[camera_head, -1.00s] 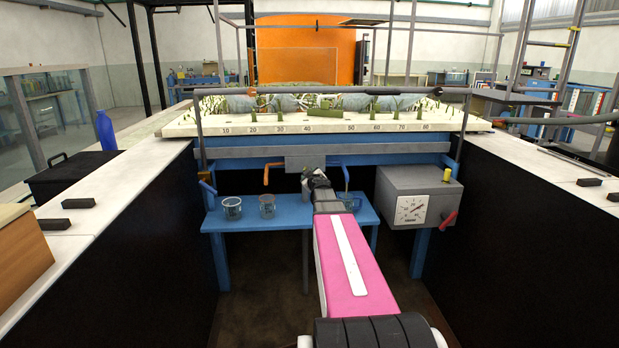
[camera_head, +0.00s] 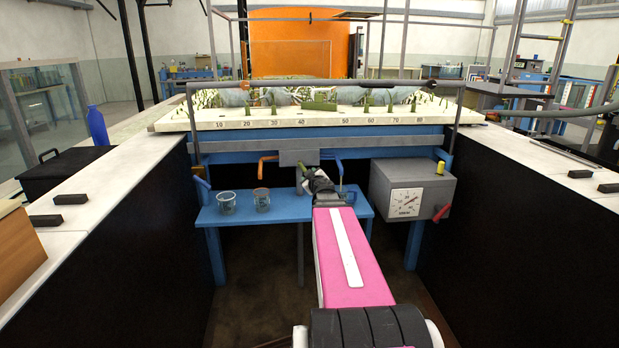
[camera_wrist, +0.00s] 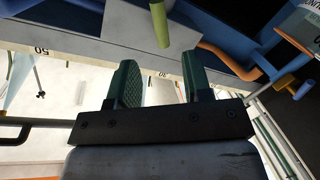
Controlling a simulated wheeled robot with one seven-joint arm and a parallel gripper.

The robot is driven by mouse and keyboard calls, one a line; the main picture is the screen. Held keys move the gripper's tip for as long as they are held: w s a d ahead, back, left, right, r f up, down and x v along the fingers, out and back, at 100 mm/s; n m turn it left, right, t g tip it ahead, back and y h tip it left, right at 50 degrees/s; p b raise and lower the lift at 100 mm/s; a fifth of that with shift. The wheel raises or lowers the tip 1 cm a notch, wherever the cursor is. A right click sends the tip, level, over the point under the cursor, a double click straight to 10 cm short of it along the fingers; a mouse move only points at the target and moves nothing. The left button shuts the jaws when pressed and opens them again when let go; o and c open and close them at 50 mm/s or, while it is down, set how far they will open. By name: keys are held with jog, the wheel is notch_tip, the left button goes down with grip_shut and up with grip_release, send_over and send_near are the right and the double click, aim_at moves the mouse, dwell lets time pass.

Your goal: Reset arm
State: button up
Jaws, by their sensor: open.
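My gripper (camera_head: 308,177) is at the far end of my pink arm, in front of the flume and above the blue bench (camera_head: 285,216). In the wrist view my gripper (camera_wrist: 160,82) has its two green fingers apart, with nothing visible between them. A green rod (camera_wrist: 159,22) shows beyond the fingertips; I cannot tell whether it touches anything of mine. The flume's white numbered edge (camera_head: 280,122) is behind and above my gripper in the head view.
Two glass beakers, one (camera_head: 227,203) left of the other (camera_head: 262,200), stand on the bench. A third glass is partly hidden behind my arm. A grey box with a dial (camera_head: 435,184) and red lever is at right. White-topped counters flank me.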

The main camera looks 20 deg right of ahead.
jog(key=s+a+f+m+g+h, duration=0.2)
jog(key=s+a+f+m+g, duration=0.25)
jog(key=f, duration=0.35)
jog(key=s+a+f+m+g+h, duration=0.1)
jog(key=s+a+f+m+g, duration=0.2)
jog(key=s+a+f+g, duration=0.45)
jog(key=s+a+f+n+g+y, duration=0.1)
jog(key=s+a+f+g+y, duration=0.3)
jog(key=s+a+f, duration=0.4)
jog(key=s+a+y, duration=0.1)
jog(key=s+a, duration=0.2)
jog(key=a, duration=0.1)
jog(key=shift+f+n, duration=0.25)
jog(key=shift+n, duration=0.1)
jog(key=shift+s+d, duration=0.1)
dwell(4.8)
